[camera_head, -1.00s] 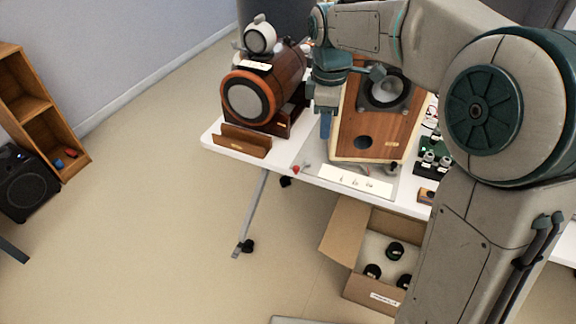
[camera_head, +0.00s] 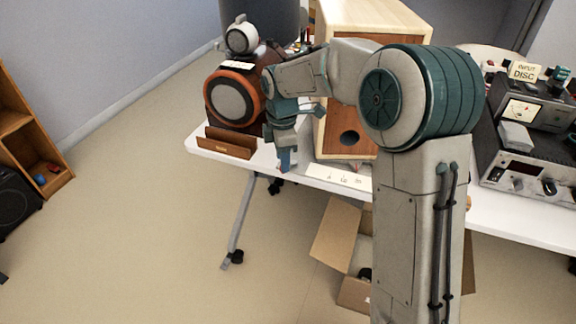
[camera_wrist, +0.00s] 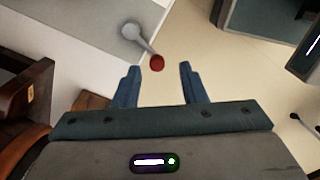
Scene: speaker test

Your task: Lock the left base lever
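The lever (camera_wrist: 138,38) shows in the wrist view as a grey stem with a dark red knob (camera_wrist: 157,63), sticking out past the pale table edge. My gripper (camera_wrist: 159,68) is open, and its two blue fingers point toward the knob. The knob appears between the fingertips or just beyond them; I cannot tell the depth or whether they touch. Nothing is visibly held. In the head view my gripper (camera_head: 286,158) points down at the table's front edge, left of the wooden speaker cabinet (camera_head: 348,146). The lever cannot be made out clearly there.
A round brown speaker (camera_head: 232,98) stands on the white table (camera_head: 325,180) left of my gripper, behind a wooden holder (camera_head: 226,143). An open cardboard box (camera_head: 340,235) is below the table. Electronics (camera_head: 530,165) stand at right. The floor in front is clear.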

